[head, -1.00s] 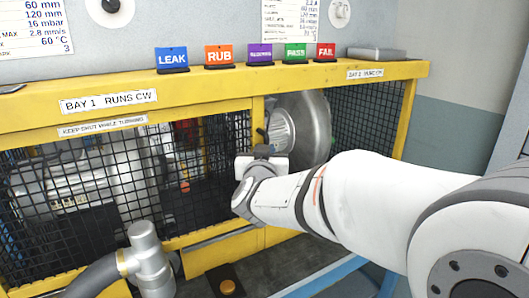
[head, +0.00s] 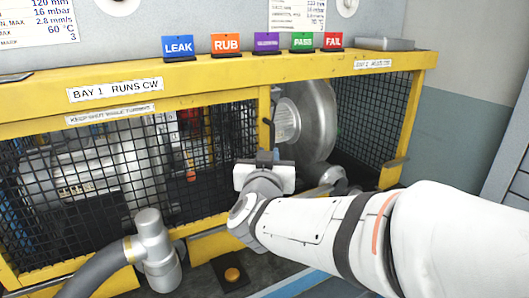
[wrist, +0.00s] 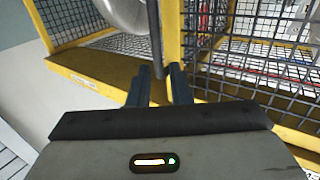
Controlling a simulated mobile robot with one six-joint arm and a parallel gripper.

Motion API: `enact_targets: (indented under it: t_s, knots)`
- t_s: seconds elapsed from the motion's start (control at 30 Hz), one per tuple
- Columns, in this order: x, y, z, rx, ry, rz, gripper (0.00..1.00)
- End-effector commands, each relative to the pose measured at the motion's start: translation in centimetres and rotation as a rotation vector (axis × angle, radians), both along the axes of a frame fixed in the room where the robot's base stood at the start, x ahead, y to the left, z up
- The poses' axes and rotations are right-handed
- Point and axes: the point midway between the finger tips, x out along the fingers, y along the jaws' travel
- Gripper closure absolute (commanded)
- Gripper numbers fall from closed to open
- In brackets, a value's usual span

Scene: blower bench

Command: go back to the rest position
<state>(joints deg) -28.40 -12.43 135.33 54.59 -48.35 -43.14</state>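My gripper (head: 267,157) is in front of the yellow post between the two bays, at the end of my white arm. In the wrist view its two dark fingers (wrist: 160,75) stand apart with a gap between them, so it is open. A dark upright bar (wrist: 155,35) shows just past the fingertips, in line with the gap. I cannot tell whether a finger touches it. In the head view a dark handle (head: 268,132) on the post shows just above the gripper. My arm reaches in from the lower right.
The yellow guard frame (head: 210,104) has black mesh over bay 1 (head: 225,150). A round silver blower housing (head: 312,120) shows in bay 2. Several coloured cards, such as LEAK (head: 179,47), stand on the top rail. A grey hose fitting (head: 155,250) and an orange button (head: 232,274) are low in front.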

Motion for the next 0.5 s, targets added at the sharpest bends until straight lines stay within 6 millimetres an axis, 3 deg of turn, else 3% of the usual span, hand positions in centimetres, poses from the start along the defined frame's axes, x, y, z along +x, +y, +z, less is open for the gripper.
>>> enact_targets:
  t_s: [0.33, 0.5]
  knots:
    - [0.1, 0.3, -0.3, 0.018, 0.048, 0.076, 0.82]
    - [-0.8, 0.9, -2.4, 0.051, 0.220, 0.248, 0.82]
